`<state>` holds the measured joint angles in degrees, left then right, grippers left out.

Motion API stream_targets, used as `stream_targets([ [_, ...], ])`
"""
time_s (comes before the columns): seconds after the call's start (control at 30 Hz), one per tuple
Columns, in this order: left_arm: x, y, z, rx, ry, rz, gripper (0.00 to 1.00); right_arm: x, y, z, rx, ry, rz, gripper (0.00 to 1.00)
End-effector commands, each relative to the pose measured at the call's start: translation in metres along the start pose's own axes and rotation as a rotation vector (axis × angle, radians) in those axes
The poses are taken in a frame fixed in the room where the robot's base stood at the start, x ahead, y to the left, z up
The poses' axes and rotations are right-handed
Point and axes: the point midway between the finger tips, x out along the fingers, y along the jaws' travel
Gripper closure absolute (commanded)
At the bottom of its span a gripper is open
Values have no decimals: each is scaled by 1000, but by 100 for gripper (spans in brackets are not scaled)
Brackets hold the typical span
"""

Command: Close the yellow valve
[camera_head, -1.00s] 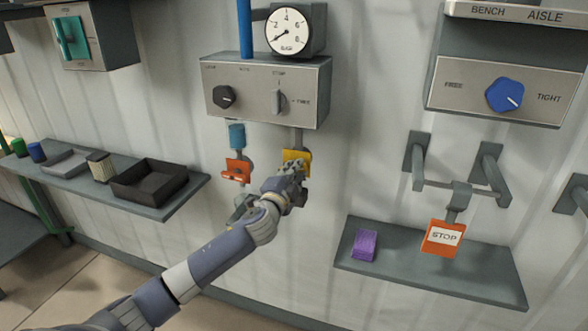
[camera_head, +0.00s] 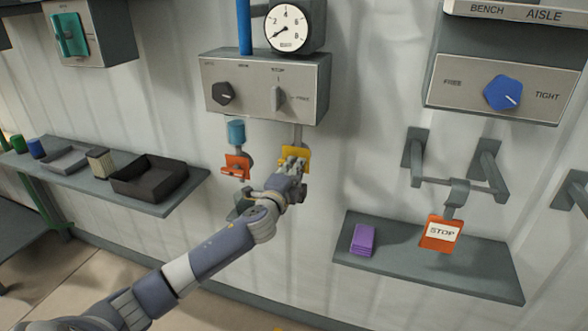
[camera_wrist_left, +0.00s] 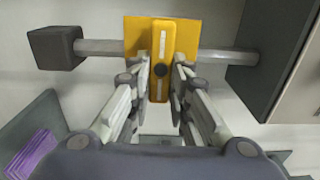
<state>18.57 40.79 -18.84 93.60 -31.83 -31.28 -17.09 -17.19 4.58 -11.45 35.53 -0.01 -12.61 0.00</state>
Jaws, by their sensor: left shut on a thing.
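The yellow valve (camera_head: 301,151) sits on a grey pipe under the middle control box in the head view. In the left wrist view it is a yellow plate (camera_wrist_left: 134,30) with a raised yellow handle (camera_wrist_left: 162,38), the handle's long side upright in the picture and across the pipe. My left gripper (camera_head: 292,165) is at the valve and covers its lower part in the head view. In the left wrist view its fingers stand on both sides of the handle, shut on it. My right gripper is in neither view.
An orange valve (camera_head: 236,167) hangs close left of the yellow one. The control box (camera_head: 265,88) with knobs is just above. An orange STOP tag (camera_head: 441,233) hangs over a right shelf (camera_head: 420,268) holding a purple stack (camera_head: 363,239). Trays stand on the left shelf.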

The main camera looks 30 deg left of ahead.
Motion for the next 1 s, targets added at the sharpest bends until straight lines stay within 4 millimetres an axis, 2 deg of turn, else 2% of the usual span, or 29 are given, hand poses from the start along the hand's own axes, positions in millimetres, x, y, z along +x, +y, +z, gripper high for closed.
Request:
stream_targets([
  [0.13,0,0,0,7,1,0,100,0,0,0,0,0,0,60],
  [0.17,0,0,0,7,1,0,80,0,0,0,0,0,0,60],
  [0.23,0,0,0,6,1,0,64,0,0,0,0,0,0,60],
  [0.27,0,1,0,6,1,0,62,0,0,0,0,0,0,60],
  [0.67,-4,1,0,3,0,1,62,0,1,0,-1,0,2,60],
  [0.77,-14,2,0,3,0,2,62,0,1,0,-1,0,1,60],
  [1.0,-55,2,-1,4,2,3,62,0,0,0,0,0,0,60],
])
